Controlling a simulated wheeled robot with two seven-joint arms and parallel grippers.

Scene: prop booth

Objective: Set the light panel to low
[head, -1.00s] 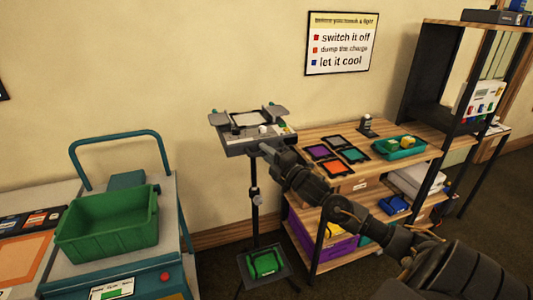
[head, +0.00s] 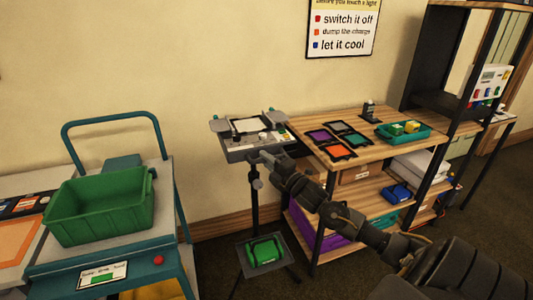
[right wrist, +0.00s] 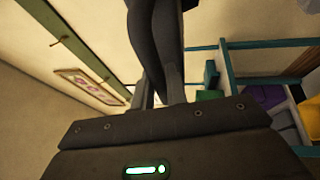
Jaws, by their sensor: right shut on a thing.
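The light panel (head: 238,154) is a grey flat unit on a dark stand, with a white pad and small controls on top. Its slim pole (head: 254,208) runs down through a light collar (head: 257,184), and the panel sits a short way above that collar. My right gripper (head: 258,157) is at the panel's front edge, in line with the pole, shut on the panel; the exact part held is unclear. The right wrist view shows its fingers (right wrist: 157,88) at a dark upright shape. My left gripper is not in view.
A wooden shelf unit (head: 372,153) with coloured mats and a teal tray (head: 425,136) stands close right of the panel. A cart with a green bin (head: 100,207) is at left. A small platform with a green item (head: 265,251) sits low on the stand.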

